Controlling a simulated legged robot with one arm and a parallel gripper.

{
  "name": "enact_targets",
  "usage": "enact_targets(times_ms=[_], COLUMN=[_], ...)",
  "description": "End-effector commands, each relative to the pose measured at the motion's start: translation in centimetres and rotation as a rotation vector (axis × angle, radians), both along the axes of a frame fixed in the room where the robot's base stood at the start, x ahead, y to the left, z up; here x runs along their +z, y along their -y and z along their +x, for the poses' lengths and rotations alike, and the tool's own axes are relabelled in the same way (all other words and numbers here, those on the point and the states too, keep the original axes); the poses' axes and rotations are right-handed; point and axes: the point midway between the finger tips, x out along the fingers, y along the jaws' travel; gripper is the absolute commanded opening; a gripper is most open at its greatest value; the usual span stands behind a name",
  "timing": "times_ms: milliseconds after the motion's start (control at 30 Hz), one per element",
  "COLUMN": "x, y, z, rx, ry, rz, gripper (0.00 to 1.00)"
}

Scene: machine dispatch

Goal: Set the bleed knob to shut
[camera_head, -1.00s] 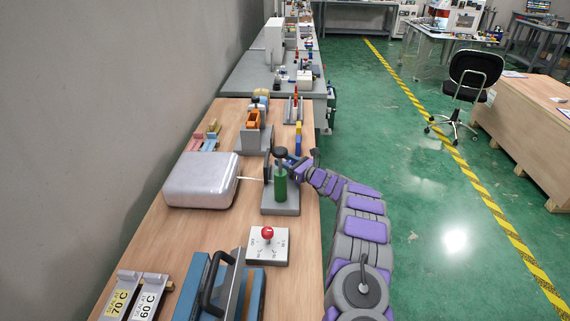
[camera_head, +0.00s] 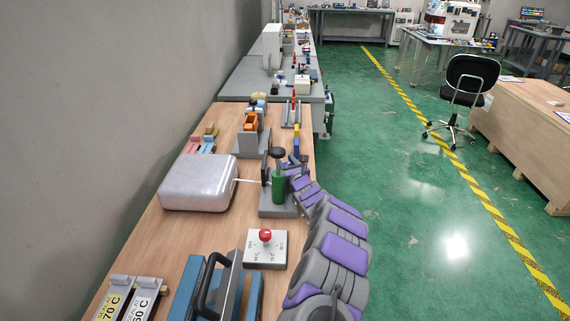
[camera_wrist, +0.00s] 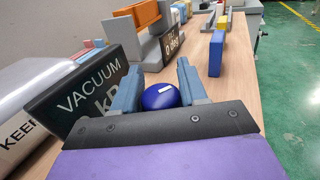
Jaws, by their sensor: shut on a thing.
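The bleed knob, a round blue knob (camera_wrist: 160,97) with a short white mark, sits between the two blue-grey fingers of my gripper (camera_wrist: 158,82) in the wrist view. The fingers are shut on its sides. The mark points roughly toward the right finger; I cannot read any label for its positions. In the head view my gripper (camera_head: 296,163) is at the right side of a stand with a green cylinder (camera_head: 278,187) and black top, which largely hides the knob. A black "VACUUM" display (camera_wrist: 92,90) stands just left of my gripper.
A silver rounded case (camera_head: 198,182) stands left of the stand, joined by a thin white tube. A white dial plate with a red knob (camera_head: 265,236) is in front. A blue-framed device (camera_head: 215,290) lies nearer. The green floor right of the bench is open.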

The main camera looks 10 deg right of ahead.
Motion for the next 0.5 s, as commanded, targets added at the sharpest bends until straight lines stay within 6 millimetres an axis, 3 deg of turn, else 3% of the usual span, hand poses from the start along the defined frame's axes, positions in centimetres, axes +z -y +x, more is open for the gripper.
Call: enact_targets(times_ms=[500], x=[0.06], y=[-0.03], z=[0.04], rx=[-0.049], ry=[0.001], rz=[0.000], gripper=[0.12])
